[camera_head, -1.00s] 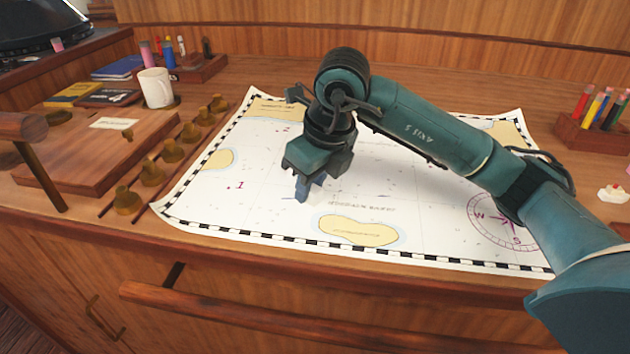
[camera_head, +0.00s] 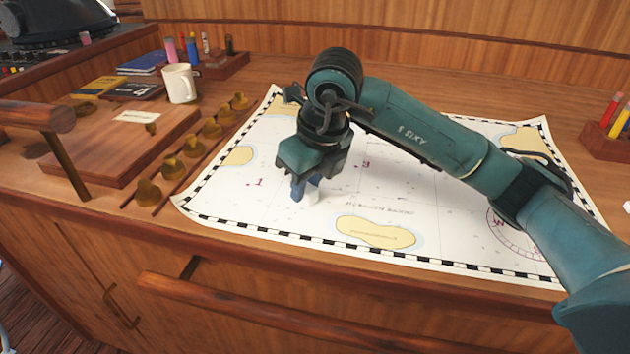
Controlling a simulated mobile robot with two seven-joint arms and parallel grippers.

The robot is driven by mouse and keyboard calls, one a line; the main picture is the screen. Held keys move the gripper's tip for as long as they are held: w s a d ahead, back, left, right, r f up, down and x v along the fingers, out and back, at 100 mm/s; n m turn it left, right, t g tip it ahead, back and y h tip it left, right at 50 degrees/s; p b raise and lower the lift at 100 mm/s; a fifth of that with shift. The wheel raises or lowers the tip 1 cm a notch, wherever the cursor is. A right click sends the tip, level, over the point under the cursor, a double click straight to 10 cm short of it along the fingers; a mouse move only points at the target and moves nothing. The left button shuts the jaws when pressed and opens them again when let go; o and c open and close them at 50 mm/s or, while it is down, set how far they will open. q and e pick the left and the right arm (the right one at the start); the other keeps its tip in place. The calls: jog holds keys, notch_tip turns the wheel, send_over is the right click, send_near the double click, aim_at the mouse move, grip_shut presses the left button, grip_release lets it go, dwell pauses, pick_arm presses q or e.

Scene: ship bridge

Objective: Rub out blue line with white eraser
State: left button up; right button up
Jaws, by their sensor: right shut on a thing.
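My right gripper (camera_head: 304,188) points down at the left-middle part of the nautical chart (camera_head: 440,225), with its blue fingers low over the paper. It is shut on a small white block, the white eraser (camera_head: 313,194), which shows only in part beside the fingertips and seems to be at the paper. I cannot make out a blue line on the chart; the gripper and forearm cover part of the paper. My left gripper is out of view.
A white mug (camera_head: 180,84), a pen holder (camera_head: 222,66), several brass weights (camera_head: 172,166) and a wooden board (camera_head: 120,145) stand left of the chart. A pencil box (camera_head: 605,146) is at right. A wooden rail (camera_head: 290,315) runs along the front.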

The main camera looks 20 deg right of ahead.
aim_at(339, 198)
jog(key=shift+w+a, duration=0.15)
jog(key=shift+a, duration=0.3)
jog(key=shift+s+d+b, duration=0.2)
jog(key=shift+d, duration=0.4)
jog(key=shift+s+d+b, duration=0.15)
jog(key=shift+s+d, duration=0.05)
jog(key=shift+d, duration=0.35)
jog(key=shift+d+f, duration=0.1)
jog(key=shift+d, duration=0.05)
jog(key=shift+s+d+b, duration=0.15)
jog(key=shift+s+d, duration=0.1)
jog(key=shift+d, duration=0.2)
jog(key=shift+s+d+b, duration=0.15)
jog(key=shift+s+d, duration=0.05)
jog(key=shift+d, duration=0.25)
jog(key=shift+d, duration=0.15)
jog(key=shift+s+d+b, duration=0.2)
jog(key=shift+d, duration=0.25)
jog(key=shift+s+d+b, duration=0.15)
jog(key=shift+s+d, duration=0.05)
jog(key=shift+d, duration=0.25)
